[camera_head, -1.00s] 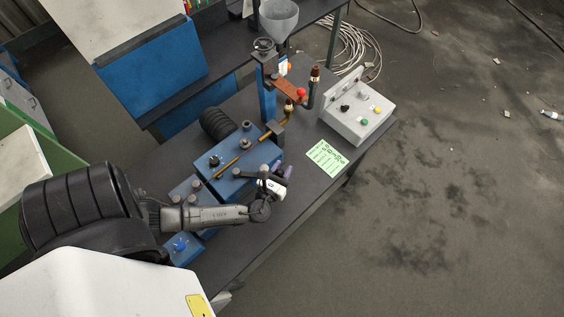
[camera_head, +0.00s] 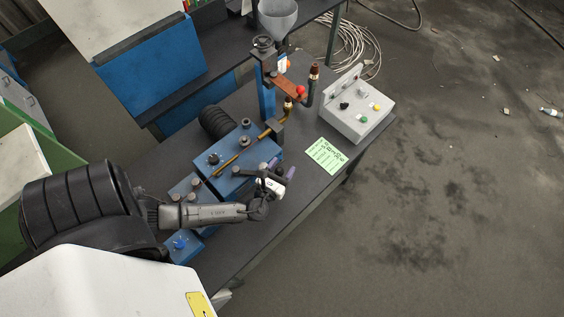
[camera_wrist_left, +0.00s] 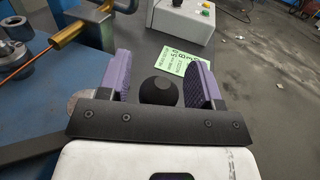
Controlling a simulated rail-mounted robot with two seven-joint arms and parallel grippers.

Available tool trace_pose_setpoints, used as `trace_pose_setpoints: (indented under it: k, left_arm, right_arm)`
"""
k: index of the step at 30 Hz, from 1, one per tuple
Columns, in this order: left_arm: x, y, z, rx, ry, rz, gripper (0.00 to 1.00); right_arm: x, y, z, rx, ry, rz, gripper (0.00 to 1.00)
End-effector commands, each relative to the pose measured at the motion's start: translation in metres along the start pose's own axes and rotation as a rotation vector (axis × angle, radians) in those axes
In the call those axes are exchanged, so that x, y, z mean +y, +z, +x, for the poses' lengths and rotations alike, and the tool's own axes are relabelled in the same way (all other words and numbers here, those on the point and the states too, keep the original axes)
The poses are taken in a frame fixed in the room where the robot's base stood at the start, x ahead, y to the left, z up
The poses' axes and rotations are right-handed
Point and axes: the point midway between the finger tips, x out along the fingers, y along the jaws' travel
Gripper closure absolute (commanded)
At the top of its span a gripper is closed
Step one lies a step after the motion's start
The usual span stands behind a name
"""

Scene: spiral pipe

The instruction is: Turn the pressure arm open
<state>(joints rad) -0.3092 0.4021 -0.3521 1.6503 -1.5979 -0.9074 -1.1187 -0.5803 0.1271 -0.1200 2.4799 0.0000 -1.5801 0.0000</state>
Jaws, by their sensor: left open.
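My left gripper (camera_head: 281,169), with purple finger pads, is over the near side of the blue machine (camera_head: 222,162) in the head view. In the left wrist view its two fingers (camera_wrist_left: 160,80) are spread apart. A round black knob (camera_wrist_left: 159,91) shows between them, with a gap on each side. The knob looks like the handle end of a lever, but I cannot tell for sure that it is the pressure arm. The knob's lower part and what it is fixed to are hidden by the gripper. My right gripper is not in view.
A thin copper rod (camera_head: 228,163) runs across the machine. A grey control box (camera_head: 358,108) and a green label sheet (camera_head: 326,155) are to the right. A blue post (camera_head: 267,95) with a funnel (camera_head: 278,17) stands behind. The tabletop between sheet and machine is bare.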

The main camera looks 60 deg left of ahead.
Motion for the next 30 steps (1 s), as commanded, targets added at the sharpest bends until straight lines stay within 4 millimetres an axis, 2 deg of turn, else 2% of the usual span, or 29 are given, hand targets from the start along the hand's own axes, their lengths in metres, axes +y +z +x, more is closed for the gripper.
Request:
trace_pose_setpoints:
  k: [4, 8, 21, 30]
  left_arm:
    - [0.000, -0.001, -0.002, 0.001, 0.000, 0.000, 0.41]
    - [0.000, -0.002, -0.014, 0.004, 0.000, 0.000, 0.41]
    - [0.000, -0.002, -0.098, 0.004, 0.000, 0.000, 0.41]
    - [0.000, -0.001, -0.132, 0.001, 0.001, 0.000, 0.41]
  right_arm:
    - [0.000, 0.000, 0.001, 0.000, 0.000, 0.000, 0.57]
    - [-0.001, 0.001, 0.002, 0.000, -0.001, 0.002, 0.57]
    - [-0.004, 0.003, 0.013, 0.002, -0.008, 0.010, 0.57]
    - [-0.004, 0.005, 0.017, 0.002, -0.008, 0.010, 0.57]
